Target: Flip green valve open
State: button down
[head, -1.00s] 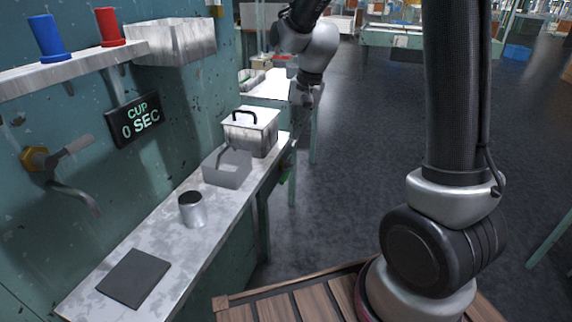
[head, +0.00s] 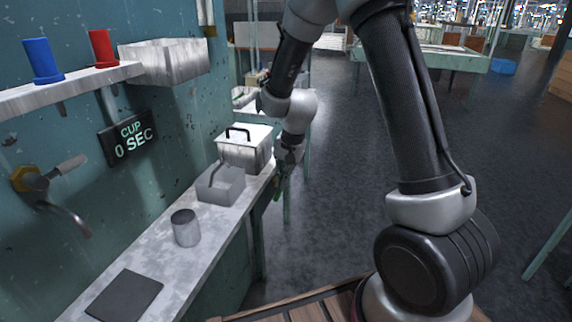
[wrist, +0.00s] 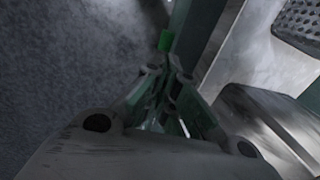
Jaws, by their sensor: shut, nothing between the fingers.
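In the wrist view my gripper (wrist: 168,72) is shut with nothing between the fingers. I cannot tell whether the fingertips touch the green piece. The valve's body is hidden.
The counter (head: 158,258) holds a lidded box (head: 245,150), a grey open bin (head: 220,187), a metal cup (head: 186,229) and a dark pad (head: 124,297). A wall tap (head: 50,178) is at left, below a shelf (head: 70,88). Open floor lies right of the counter.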

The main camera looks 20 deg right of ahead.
jog(key=shift+w+a+f, duration=0.1)
jog(key=shift+a+f, duration=0.05)
jog(key=shift+f, duration=0.9)
